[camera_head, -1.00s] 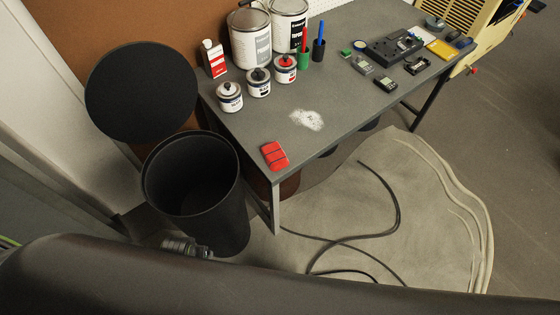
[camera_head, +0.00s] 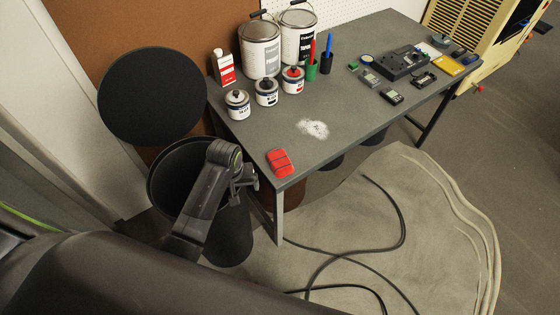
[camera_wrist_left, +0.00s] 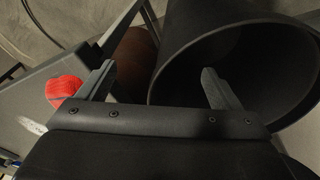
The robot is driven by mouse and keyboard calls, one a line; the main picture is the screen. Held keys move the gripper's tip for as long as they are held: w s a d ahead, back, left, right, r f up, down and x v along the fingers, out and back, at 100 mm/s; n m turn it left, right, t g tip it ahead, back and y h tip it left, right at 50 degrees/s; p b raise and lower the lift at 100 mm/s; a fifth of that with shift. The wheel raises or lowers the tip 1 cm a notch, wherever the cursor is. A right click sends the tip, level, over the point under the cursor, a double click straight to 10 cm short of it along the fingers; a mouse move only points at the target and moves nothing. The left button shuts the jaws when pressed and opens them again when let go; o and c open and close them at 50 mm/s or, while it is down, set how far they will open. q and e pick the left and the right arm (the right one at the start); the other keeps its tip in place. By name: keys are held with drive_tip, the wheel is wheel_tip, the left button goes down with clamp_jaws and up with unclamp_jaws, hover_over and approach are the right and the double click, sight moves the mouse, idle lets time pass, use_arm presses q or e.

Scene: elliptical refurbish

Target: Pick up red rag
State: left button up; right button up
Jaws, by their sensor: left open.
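The red rag (camera_head: 280,163) lies folded on the near left corner of the grey table (camera_head: 350,120). It also shows at the left of the left wrist view (camera_wrist_left: 64,91). My left gripper (camera_head: 250,178) is beside that corner, just left of the rag and apart from it. In the left wrist view my left gripper (camera_wrist_left: 155,85) has its two fingers wide apart with nothing between them. The rag is outside the left finger there. My right gripper does not show.
A black bin (camera_head: 228,235) stands open below my left gripper, its round lid (camera_head: 150,95) behind it. Paint cans (camera_head: 260,48), small jars (camera_head: 237,103), a white powder patch (camera_head: 313,128) and electronic devices (camera_head: 403,62) are on the table. Cables (camera_head: 400,215) lie on the floor.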

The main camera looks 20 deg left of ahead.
use_arm(q)
drive_tip(key=w+d+r+n, duration=0.2)
drive_tip(key=w+d+r, duration=0.2)
drive_tip(key=w+r, duration=0.5)
wheel_tip(320, 180, up, 7)
drive_tip(key=n+g, duration=0.2)
hover_over(280, 159)
wheel_tip(280, 159, down, 11)
drive_tip(key=b, duration=0.5)
drive_tip(key=shift+a+f, duration=0.1)
drive_tip(key=shift+f, duration=3)
